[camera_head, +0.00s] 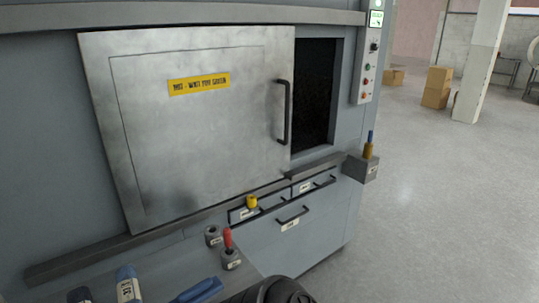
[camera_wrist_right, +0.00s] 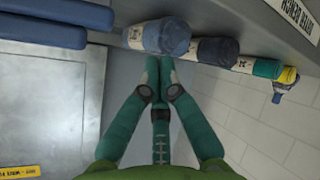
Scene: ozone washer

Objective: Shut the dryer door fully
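The dryer door (camera_head: 200,130) is a brushed-metal sliding panel with a yellow label (camera_head: 199,84) and a dark vertical handle (camera_head: 284,112) near its right edge. A dark, tall gap (camera_head: 315,92) shows to the right of the door, so the opening is partly uncovered. My right gripper (camera_wrist_right: 159,64) has its teal fingertips together with nothing visible between them. A metal panel with a yellow label, seemingly the door, shows at the left of the right wrist view (camera_wrist_right: 45,115). The right gripper is apart from it. My left gripper is in neither view.
Drawers (camera_head: 300,222) lie below the door rail (camera_head: 160,226). A control panel (camera_head: 371,55) is on the right. Small holders and tools, including a red-handled one (camera_head: 228,238), stand in front. Several capped bottles (camera_wrist_right: 215,51) are near the gripper tips. Open floor (camera_head: 445,190) lies right.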

